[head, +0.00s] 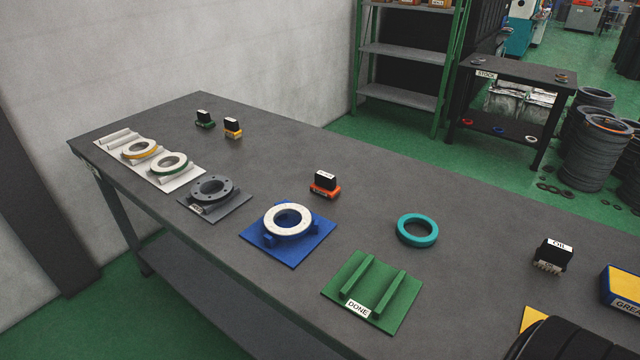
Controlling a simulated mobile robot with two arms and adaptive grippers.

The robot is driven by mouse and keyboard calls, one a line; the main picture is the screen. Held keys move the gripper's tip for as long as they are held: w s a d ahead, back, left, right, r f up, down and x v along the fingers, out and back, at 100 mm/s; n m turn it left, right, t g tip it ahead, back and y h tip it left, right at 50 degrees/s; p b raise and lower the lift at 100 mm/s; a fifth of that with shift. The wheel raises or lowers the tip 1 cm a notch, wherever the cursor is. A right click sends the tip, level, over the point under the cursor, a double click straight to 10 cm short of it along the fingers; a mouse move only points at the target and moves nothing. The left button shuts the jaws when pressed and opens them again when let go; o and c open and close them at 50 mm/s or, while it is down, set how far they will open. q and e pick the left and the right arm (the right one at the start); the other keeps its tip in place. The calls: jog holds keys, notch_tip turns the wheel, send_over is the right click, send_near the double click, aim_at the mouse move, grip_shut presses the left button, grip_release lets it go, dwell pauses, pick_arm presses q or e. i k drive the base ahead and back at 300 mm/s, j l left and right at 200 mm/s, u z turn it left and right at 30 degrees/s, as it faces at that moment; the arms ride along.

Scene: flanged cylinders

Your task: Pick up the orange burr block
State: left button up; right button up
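The orange burr block (325,184) sits on the dark grey workbench (270,155), near the middle of its far side. It has an orange base and a black upper part with a pale label on top. It stands upright and apart from its neighbours, behind the blue fixture (285,246) that carries a white ring (290,205). Neither of my grippers can be made out in the head view, and nothing is touching the block.
A yellow block (233,128) and a green block (204,119) stand farther back. A teal ring (417,215) and a green DONE rack (346,286) lie to the right. A black OIL block (552,255) stands farther right. A dark rounded shape fills the bottom right corner.

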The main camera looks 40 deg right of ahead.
aim_at(325, 185)
jog(key=i+j+z, duration=0.1)
jog(key=z, duration=0.4)
jog(key=i+j+z, duration=0.2)
jog(key=z, duration=0.3)
jog(key=i+j+z, duration=0.1)
jog(key=j+z, duration=0.15)
jog(key=z, duration=0.25)
